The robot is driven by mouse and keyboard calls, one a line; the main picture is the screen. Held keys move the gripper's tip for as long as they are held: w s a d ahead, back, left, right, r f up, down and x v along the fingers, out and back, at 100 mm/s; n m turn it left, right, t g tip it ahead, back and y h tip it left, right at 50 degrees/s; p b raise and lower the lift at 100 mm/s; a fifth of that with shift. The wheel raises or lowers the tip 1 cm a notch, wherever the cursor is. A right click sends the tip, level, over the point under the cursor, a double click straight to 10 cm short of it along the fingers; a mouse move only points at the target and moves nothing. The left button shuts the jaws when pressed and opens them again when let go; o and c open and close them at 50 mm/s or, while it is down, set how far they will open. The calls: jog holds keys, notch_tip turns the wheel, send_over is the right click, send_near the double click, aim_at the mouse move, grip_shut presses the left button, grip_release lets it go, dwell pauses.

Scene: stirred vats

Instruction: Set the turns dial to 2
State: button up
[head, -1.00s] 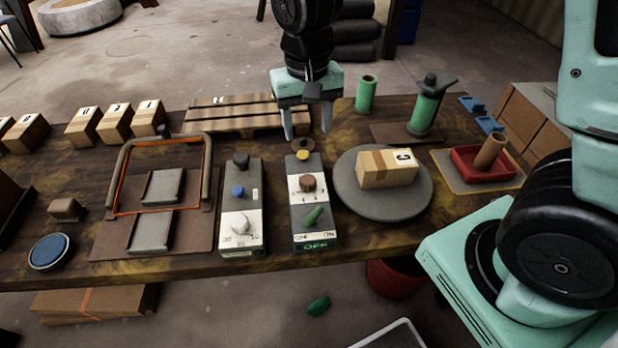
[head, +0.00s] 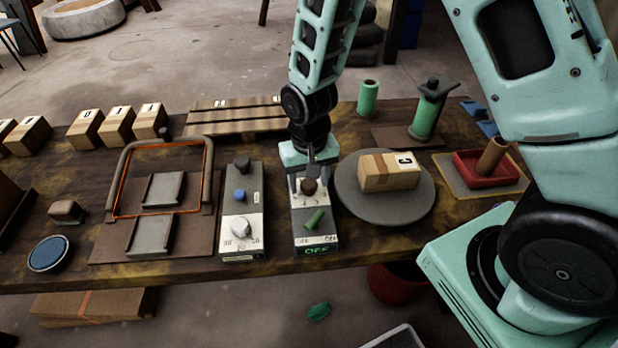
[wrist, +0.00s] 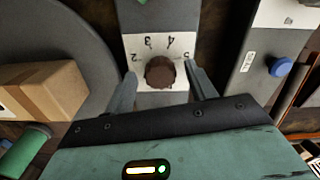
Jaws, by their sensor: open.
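The turns dial (head: 309,187) is a round brown knob on a white plate of the narrow grey control box (head: 301,225). In the wrist view the dial (wrist: 160,73) has the numbers 2, 3, 4 and 5 around its far side; which one it points to I cannot tell. My gripper (head: 308,189) is over the box, pointing down. In the wrist view my gripper (wrist: 162,88) is open, one finger on each side of the dial, with visible gaps to it. My gripper hides the back end of the box in the head view.
A second box with a white knob (head: 241,228) and a blue button (head: 239,195) stands to the left. A round grey turntable (head: 419,204) carrying a carton (head: 389,171) is close on the right.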

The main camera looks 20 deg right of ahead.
jog(key=c, duration=1)
